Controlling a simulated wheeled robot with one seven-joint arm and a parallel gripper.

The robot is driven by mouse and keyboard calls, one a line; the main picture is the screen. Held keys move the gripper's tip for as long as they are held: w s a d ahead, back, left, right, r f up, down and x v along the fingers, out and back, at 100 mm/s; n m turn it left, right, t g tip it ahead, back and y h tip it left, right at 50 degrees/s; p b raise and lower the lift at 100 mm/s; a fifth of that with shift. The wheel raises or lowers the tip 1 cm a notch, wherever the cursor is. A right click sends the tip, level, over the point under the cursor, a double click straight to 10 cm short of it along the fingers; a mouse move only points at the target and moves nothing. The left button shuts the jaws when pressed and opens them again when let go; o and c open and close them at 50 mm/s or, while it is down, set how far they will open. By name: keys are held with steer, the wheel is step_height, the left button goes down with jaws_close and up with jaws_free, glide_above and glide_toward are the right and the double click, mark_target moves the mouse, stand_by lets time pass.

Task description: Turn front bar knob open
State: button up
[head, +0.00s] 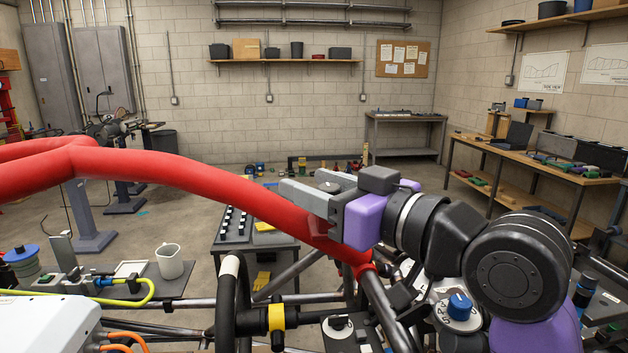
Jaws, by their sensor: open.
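My gripper (300,187) reaches in from the right, just above and in front of the thick red tube (190,174). Its two grey fingers point left and stand apart, with nothing clearly held between them. A small dark round part shows by the fingers; I cannot tell what it is. A blue knob (459,306) sits on a round, lettered plate at the lower right, below my arm. I cannot tell which knob is the front bar knob. Neither touches my gripper.
The red tube slopes down to the right, under my gripper. A white jug (170,261) stands at the left. A workbench (535,168) is at the far right.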

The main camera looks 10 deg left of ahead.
jaws_close()
